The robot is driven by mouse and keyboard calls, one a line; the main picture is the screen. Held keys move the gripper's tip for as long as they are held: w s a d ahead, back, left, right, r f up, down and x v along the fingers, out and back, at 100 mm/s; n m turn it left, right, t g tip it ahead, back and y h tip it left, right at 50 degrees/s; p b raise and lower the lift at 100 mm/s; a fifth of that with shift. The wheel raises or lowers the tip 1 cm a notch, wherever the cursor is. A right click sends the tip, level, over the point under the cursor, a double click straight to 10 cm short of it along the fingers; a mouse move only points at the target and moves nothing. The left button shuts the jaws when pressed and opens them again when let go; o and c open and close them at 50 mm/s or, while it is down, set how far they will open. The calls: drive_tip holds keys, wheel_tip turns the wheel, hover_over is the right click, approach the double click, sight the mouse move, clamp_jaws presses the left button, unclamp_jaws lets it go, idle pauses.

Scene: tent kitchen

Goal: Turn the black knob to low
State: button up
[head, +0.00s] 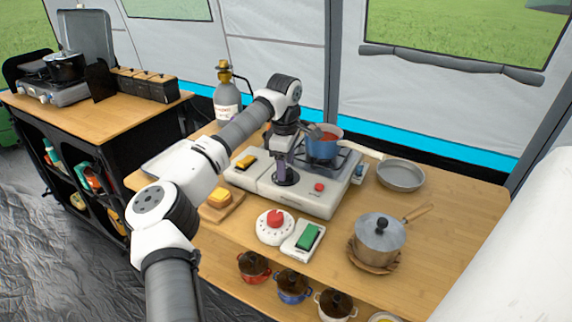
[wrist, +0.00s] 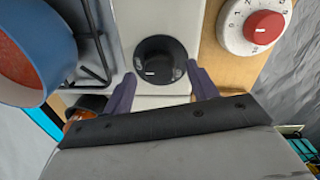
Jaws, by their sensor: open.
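The black knob (wrist: 161,52) is round and sits on the front of the white stove (wrist: 180,20). A short white mark shows on its face, with small markings on the ring around it. My gripper (wrist: 161,77) is open, one purple finger on each side of the knob's near edge. The fingers are not closed on it, and I cannot tell whether either touches it. In the head view my gripper (head: 284,170) points down onto the stove's front panel (head: 318,203), with the black knob (head: 289,179) partly hidden at its tips.
A blue pot (head: 322,148) of red food stands on the burner, close to my wrist. A frying pan (head: 401,174) and a lidded pot (head: 378,239) stand to the right.

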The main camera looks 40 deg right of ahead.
drive_tip(key=shift+f, duration=0.6)
drive_tip(key=c, duration=1)
